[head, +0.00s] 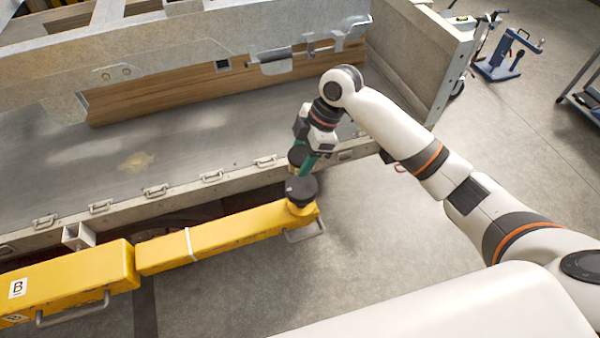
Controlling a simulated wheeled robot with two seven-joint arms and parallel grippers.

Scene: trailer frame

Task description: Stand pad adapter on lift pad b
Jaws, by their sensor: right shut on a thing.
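The yellow lift arm marked B (220,237) runs in from the left, low beside the trailer. A round black pad, lift pad b (301,190), sits on its right end. My right gripper (304,164) is just above and behind this pad in the picture, pointing down. Its teal fingers are shut on a small dark round piece, seemingly the pad adapter (296,154), partly hidden by the fingers. Whether the adapter touches the pad cannot be told from this angle. My left gripper is not in view.
The trailer's side rail with metal loops (156,191) runs close behind the lift pad. A blue stand (500,62) is at the far right. The concrete floor in front of the lift arm is clear.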

